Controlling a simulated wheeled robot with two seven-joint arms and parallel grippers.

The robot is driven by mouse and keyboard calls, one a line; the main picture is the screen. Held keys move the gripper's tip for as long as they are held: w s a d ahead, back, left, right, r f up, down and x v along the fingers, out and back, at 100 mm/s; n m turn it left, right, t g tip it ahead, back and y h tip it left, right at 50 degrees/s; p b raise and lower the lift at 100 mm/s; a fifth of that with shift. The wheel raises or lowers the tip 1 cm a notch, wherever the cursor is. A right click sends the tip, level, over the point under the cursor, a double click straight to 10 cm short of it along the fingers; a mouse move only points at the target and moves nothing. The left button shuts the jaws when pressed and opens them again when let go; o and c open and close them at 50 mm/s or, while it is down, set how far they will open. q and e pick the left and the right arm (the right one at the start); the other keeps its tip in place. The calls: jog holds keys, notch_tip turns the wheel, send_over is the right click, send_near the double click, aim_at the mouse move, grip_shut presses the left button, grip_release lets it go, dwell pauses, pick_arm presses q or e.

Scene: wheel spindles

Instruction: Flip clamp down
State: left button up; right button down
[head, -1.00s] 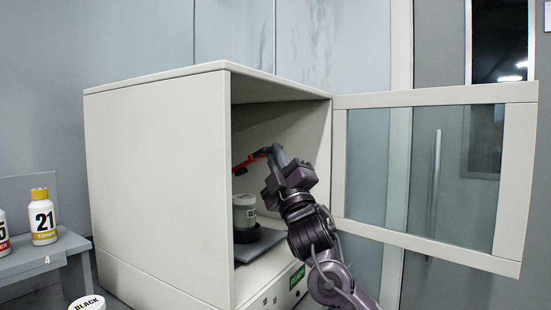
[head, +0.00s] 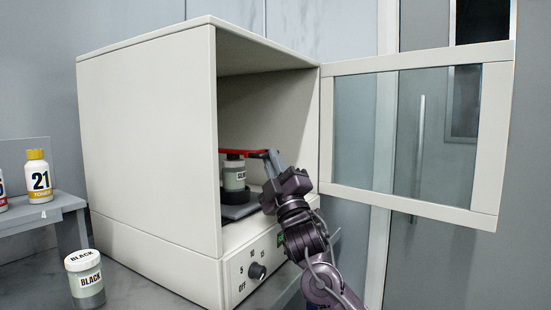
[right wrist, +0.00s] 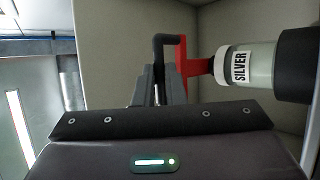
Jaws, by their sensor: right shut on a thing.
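The red clamp (head: 243,152) lies about level inside the open white cabinet, above a jar (head: 235,178) with a dark piece between them. The jar stands on a dark base plate. My right gripper (head: 272,160) is shut on the clamp's handle end at the cabinet's opening. In the right wrist view the grey fingers (right wrist: 158,85) close at the clamp's dark handle (right wrist: 166,42), beside its red arm (right wrist: 183,62). The jar there reads SILVER (right wrist: 240,66). My left gripper is not in view.
The cabinet (head: 150,130) has its glazed door (head: 405,130) swung open to the right. A knob (head: 256,270) is on its front. A BLACK jar (head: 85,280) stands at the front left. A toner bottle (head: 38,175) stands on a small shelf at left.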

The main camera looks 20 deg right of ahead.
jog(key=shift+w+a+f, duration=0.25)
jog(key=shift+a+f, duration=0.05)
jog(key=shift+f, duration=0.15)
jog(key=c, duration=1.8)
grip_release()
jog(key=shift+w+a, duration=0.1)
jog(key=shift+a, duration=0.05)
jog(key=shift+o, duration=0.2)
jog(key=shift+w+a+f, duration=0.1)
jog(key=shift+w, duration=0.1)
jog(key=s+d, duration=0.1)
jog(key=s, duration=1.2)
jog(key=shift+d+f, duration=0.15)
jog(key=shift+f, duration=0.05)
jog(key=shift+s, duration=0.1)
